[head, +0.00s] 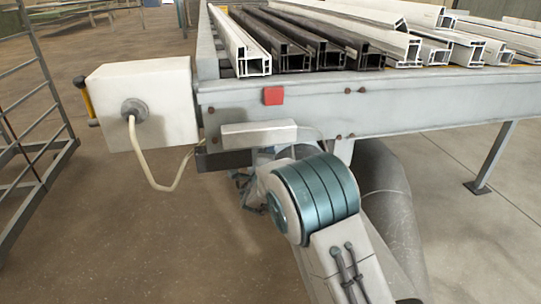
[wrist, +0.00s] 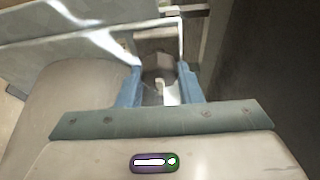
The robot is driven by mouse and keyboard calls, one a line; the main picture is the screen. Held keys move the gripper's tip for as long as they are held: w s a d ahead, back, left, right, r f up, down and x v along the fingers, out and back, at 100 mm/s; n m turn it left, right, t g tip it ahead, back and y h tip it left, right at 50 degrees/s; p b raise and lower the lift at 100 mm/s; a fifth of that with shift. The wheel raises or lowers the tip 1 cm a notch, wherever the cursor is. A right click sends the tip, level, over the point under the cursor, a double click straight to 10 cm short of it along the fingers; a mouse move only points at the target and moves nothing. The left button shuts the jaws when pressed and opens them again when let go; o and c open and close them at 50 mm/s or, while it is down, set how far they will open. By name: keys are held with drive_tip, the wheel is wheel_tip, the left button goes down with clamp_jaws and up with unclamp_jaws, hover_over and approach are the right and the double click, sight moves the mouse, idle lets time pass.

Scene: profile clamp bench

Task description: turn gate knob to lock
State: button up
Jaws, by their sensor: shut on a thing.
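In the wrist view, the two blue fingers of my gripper (wrist: 160,76) stand on either side of a small grey-brown part, which I take to be the gate knob (wrist: 158,64). A small pale piece (wrist: 167,92) shows between the fingers, just below it. My gripper is shut on the knob; the exact contact faces are hard to make out. In the head view, my arm hides the knob and most of the gripper, under the bench's front edge. The knob's turn angle cannot be read.
A grey bench (head: 430,103) carries white and dark profiles (head: 315,50). A cream box (head: 150,95) with a cable hangs at its left end. A small white box (head: 258,133) is on the bench front, near a red square (head: 273,96). A rack (head: 30,130) stands at left.

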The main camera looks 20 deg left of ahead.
drive_tip(key=m+g+p, duration=0.1)
drive_tip(key=m, duration=0.2)
drive_tip(key=shift+m+g, duration=0.3)
drive_tip(key=shift+m, duration=0.1)
drive_tip(key=m+g+b, duration=0.1)
drive_tip(key=m+y+b, duration=0.1)
drive_tip(key=m, duration=0.1)
drive_tip(key=shift+f+g, duration=0.3)
drive_tip(key=shift+g, duration=0.1)
drive_tip(key=m+y+b, duration=0.1)
drive_tip(key=m+b, duration=0.1)
drive_tip(key=b, duration=0.1)
drive_tip(key=m+g+b, duration=0.1)
drive_tip(key=m+b, duration=0.1)
drive_tip(key=b, duration=0.1)
drive_tip(key=shift+f+g+y, duration=0.2)
drive_tip(key=shift+g+y, duration=0.1)
drive_tip(key=shift+y, duration=0.1)
drive_tip(key=m+b, duration=0.1)
drive_tip(key=b, duration=0.2)
drive_tip(key=shift+s+a+g+y, duration=0.1)
drive_tip(key=shift+g+y, duration=0.2)
drive_tip(key=shift+y, duration=0.1)
drive_tip(key=shift+r+m+y+b, duration=0.15)
drive_tip(key=shift+m+y+b, duration=0.15)
drive_tip(key=shift+m+b, duration=0.4)
drive_tip(key=shift+r+g, duration=0.1)
drive_tip(key=shift+g, duration=0.2)
drive_tip(key=o, duration=0.9)
drive_tip(key=shift+o, duration=0.2)
